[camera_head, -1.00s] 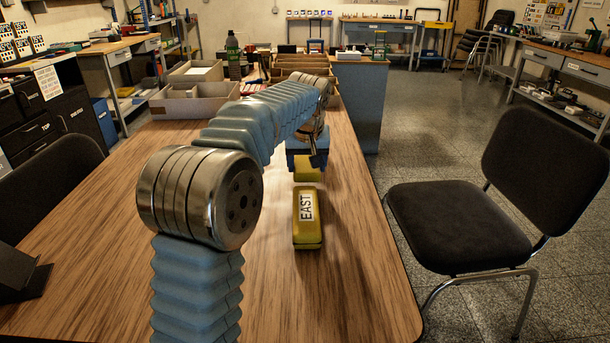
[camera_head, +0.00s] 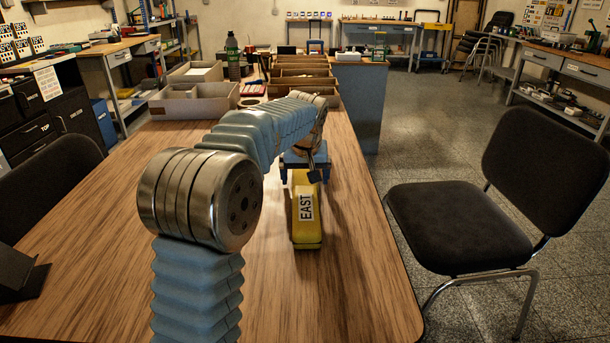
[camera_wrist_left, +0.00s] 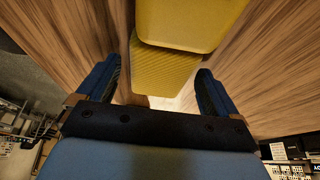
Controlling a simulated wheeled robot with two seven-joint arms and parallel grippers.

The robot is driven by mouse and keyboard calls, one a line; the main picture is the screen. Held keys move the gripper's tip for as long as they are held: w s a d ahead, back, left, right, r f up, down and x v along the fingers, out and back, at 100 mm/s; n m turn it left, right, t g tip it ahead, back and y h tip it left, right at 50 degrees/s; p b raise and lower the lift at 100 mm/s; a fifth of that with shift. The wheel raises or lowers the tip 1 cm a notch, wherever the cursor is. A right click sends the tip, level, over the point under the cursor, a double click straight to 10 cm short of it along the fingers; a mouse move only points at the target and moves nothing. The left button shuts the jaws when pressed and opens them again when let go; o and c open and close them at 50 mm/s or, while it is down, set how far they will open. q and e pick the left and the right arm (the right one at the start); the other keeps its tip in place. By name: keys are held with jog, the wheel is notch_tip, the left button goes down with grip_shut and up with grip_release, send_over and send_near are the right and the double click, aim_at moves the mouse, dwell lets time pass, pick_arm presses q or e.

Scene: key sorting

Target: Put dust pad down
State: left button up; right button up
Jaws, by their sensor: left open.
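A yellow block (camera_head: 306,232) with a white EAST label lies on the wooden table. My left gripper (camera_head: 302,172) is low at its far end, with its fingers apart. In the left wrist view, a ribbed yellow part (camera_wrist_left: 165,72), which looks like the dust pad, lies between the open fingers (camera_wrist_left: 160,80). A smooth yellow face (camera_wrist_left: 190,22) adjoins it above. I cannot tell whether the two parts touch or are one piece. My right gripper is not in view.
The wooden table (camera_head: 95,265) is clear around the block. Cardboard trays (camera_head: 195,105), wooden bins (camera_head: 305,85) and a dark bottle (camera_head: 233,62) stand at its far end. A black chair (camera_head: 450,220) is to the right.

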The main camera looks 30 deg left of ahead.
pick_arm(q)
jog(key=shift+d+r, duration=0.1)
jog(key=shift+r, duration=0.35)
jog(key=v, duration=1.1)
jog(key=shift+s+r+p, duration=0.15)
jog(key=shift+s+p, duration=0.05)
jog(key=shift+p, duration=0.2)
